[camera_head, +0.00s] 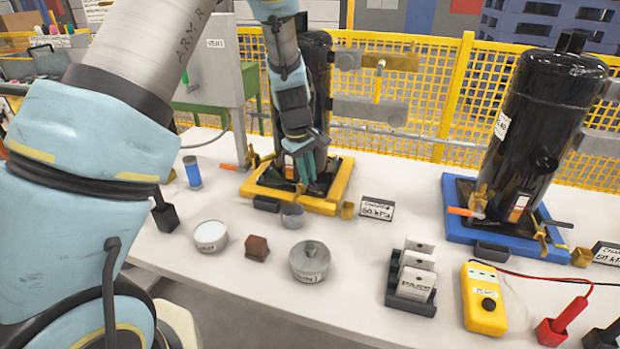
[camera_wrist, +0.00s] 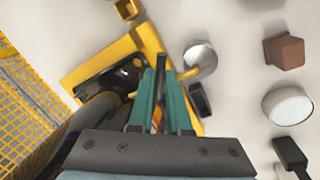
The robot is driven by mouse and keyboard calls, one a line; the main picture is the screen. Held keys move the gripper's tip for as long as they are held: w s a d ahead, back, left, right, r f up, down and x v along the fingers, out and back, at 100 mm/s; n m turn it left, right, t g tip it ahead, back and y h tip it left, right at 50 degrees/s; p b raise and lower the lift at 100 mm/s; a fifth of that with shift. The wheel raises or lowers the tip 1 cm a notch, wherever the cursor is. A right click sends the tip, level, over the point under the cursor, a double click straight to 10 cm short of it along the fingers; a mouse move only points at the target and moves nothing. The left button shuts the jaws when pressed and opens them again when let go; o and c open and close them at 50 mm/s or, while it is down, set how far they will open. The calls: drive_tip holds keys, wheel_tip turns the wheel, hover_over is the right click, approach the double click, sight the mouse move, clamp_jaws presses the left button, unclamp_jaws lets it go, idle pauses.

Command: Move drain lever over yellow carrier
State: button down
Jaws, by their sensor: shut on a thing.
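The yellow carrier (camera_head: 325,205) is a flat tray on the white table, holding a black compressor (camera_head: 316,80). It also shows in the wrist view (camera_wrist: 92,72). My gripper (camera_head: 306,178) points down over the carrier's front part, close to the compressor's base. In the wrist view its teal fingers (camera_wrist: 162,90) are closed around a thin dark bar (camera_wrist: 160,72), which looks like the drain lever. The bar's lower end and its exact height above the carrier cannot be told. In the head view the fingers hide most of it.
A grey cup (camera_head: 292,216) stands at the carrier's front edge. Round tins (camera_head: 210,236), (camera_head: 310,262), a brown block (camera_head: 257,248), a card rack (camera_head: 412,280) and a yellow meter (camera_head: 484,300) stand in front. A blue carrier (camera_head: 462,228) with another compressor is at right.

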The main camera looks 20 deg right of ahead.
drive_tip(key=shift+a+m, duration=0.15)
drive_tip(key=shift+m, duration=0.35)
drive_tip(key=c, duration=0.9)
unclamp_jaws()
drive_tip(key=shift+o, duration=0.2)
drive_tip(key=shift+r+b, duration=0.15)
drive_tip(key=shift+b, duration=0.15)
wheel_tip(320, 180, up, 10)
drive_tip(key=a+b, duration=0.1)
drive_tip(key=a, duration=0.1)
drive_tip(key=shift+s+r, duration=0.15)
drive_tip(key=shift+r, duration=0.05)
drive_tip(key=shift+a, duration=0.1)
